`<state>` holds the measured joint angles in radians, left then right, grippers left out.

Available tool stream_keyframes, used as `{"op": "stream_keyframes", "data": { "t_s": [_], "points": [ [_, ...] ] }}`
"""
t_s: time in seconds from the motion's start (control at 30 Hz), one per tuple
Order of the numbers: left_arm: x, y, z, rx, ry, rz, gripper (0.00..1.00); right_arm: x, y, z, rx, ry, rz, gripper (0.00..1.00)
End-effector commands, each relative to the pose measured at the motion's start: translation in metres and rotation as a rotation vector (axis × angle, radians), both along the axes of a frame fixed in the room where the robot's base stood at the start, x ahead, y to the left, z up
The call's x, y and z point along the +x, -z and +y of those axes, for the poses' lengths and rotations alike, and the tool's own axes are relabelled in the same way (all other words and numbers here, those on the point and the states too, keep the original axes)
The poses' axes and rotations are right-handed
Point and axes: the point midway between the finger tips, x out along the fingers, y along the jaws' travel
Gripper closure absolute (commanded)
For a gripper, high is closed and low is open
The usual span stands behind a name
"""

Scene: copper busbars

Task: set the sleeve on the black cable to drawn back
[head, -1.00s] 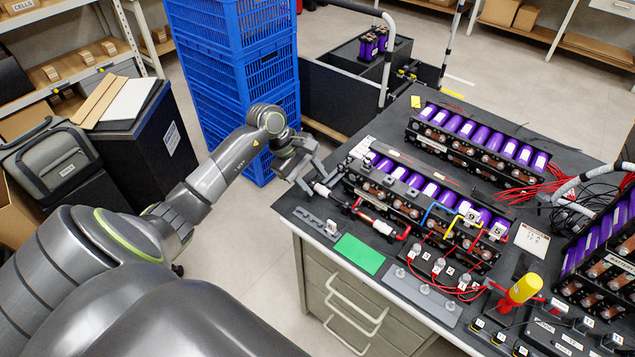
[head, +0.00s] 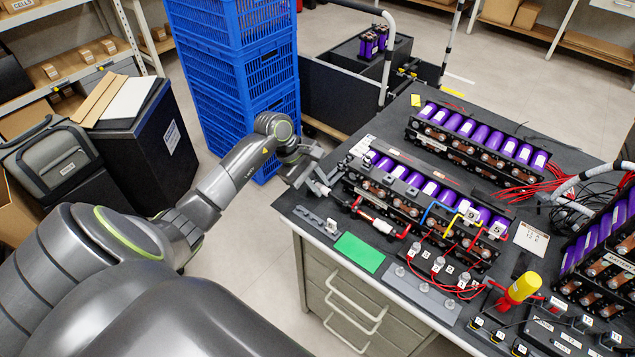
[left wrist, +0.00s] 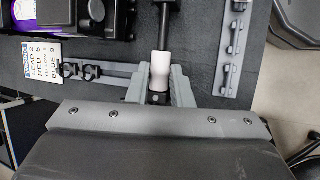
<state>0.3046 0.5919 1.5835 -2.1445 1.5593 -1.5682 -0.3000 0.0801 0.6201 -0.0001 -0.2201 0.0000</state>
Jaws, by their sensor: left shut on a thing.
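The white sleeve (left wrist: 161,68) sits around the black cable (left wrist: 168,22) in the left wrist view. The black cable runs out of the sleeve's far end. My left gripper (left wrist: 160,88) has its stepped grey fingers on both sides of the sleeve's near end and is shut on it. In the head view my left gripper (head: 316,182) is at the table's left corner, beside the end of the front module. There its fingers mostly hide the sleeve and the cable. My right gripper is not in view.
A front battery module (head: 430,190) with purple cells stands close right of the gripper. A grey bracket strip (head: 315,220) lies nearby at the table edge, with a green patch (head: 359,253) beyond it. Another white sleeve (head: 383,227) is on a red cable. Blue crates (head: 235,80) stand behind the arm.

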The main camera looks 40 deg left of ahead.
Motion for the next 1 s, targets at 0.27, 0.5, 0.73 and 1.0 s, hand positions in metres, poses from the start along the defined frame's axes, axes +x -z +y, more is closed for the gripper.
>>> {"op": "stream_keyframes", "data": {
  "t_s": [0.27,0.5,0.73,1.0],
  "points": [
    [-0.001,0.003,-0.023,-0.003,0.007,-0.002,1.0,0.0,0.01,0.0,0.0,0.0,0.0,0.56],
    [-0.004,0.001,-0.05,-0.001,0.001,0.0,1.0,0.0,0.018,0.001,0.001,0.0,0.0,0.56],
    [-0.004,0.0,-0.051,-0.003,0.001,0.002,1.0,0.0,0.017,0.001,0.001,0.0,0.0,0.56],
    [-0.004,0.0,-0.051,-0.002,0.001,0.002,0.58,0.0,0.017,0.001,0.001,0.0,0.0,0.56]
  ]
}}
